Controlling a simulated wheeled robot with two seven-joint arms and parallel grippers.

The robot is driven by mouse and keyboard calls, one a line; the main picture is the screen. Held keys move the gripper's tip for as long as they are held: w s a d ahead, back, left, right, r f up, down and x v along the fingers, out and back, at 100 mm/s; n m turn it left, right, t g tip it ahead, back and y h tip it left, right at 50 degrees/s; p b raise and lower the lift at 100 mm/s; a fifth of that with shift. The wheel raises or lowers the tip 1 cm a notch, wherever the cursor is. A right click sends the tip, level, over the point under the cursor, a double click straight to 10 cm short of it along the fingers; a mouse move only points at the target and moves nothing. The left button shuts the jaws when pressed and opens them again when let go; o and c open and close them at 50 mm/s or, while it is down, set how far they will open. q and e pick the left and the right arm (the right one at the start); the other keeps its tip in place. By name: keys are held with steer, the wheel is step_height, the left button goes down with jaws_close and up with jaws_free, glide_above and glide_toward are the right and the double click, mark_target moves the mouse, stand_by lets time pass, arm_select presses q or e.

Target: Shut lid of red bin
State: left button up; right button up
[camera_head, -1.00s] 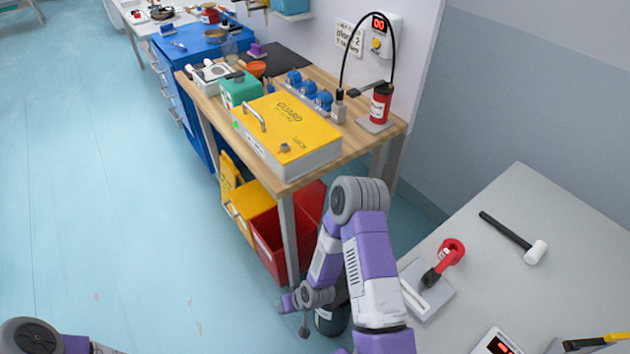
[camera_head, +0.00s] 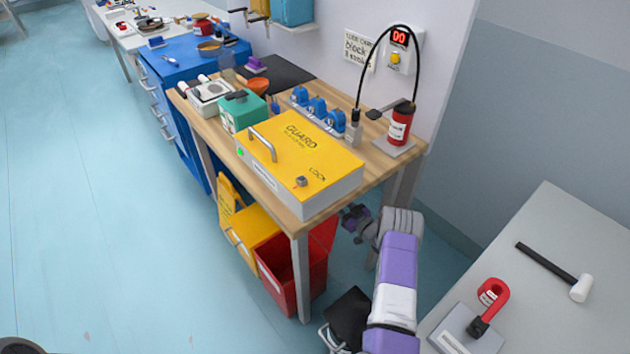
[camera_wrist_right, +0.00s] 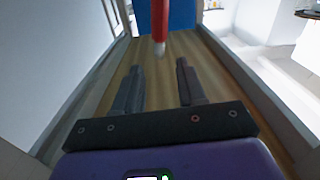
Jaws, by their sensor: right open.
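The red bin (camera_head: 276,283) stands on the floor under the front corner of the wooden workbench, partly behind a table leg. Its red lid (camera_head: 323,236) stands raised at the bin's right side, so the bin is open. My right gripper (camera_head: 352,214) is small and partly hidden beside the bench, to the right of the lid and apart from it. In the right wrist view my right gripper (camera_wrist_right: 158,65) is open and empty. A narrow red part (camera_wrist_right: 160,25), apparently the lid's edge, lies just beyond the fingertips. My left gripper is out of view.
A yellow bin (camera_head: 252,232) stands left of the red one. A black bin (camera_head: 348,314) is close to my right arm. The workbench (camera_head: 205,126) overhangs the bins and carries a yellow guard box (camera_head: 300,150). A grey table (camera_head: 550,240) is at right. Floor at left is clear.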

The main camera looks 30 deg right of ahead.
steer(key=w, duration=0.2)
steer(key=w+b, duration=0.1)
steer(key=w, duration=0.1)
steer(key=w+b, duration=0.1)
steer(key=w, duration=0.1)
steer(key=shift+w+a+f, duration=0.1)
steer(key=shift+w+a, duration=0.2)
steer(key=shift+w+b, duration=0.3)
steer(key=shift+w, duration=0.35)
jaws_close()
